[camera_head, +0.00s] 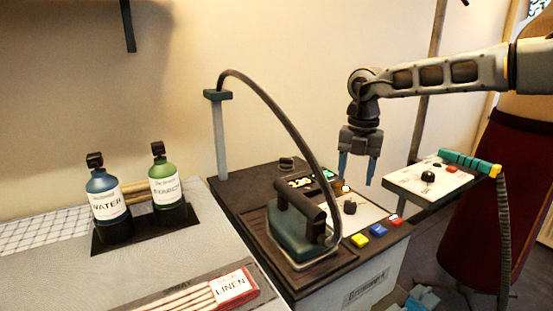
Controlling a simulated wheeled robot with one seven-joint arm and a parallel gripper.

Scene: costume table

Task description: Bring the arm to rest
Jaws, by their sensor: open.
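My gripper (358,168) hangs from my arm at the right of centre, pointing down. Its two blue fingers are apart, with nothing between them. It is above the control panel (370,213) of the ironing station, and no contact shows. My arm reaches in from the right edge and bends down at the wrist.
An iron (298,228) with a curved hose stands left of my gripper. A white-topped control box (428,184) with a teal handle is close on the right. Water (107,205) and starch (166,184) bottles stand on the left. The space above the table's left is clear.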

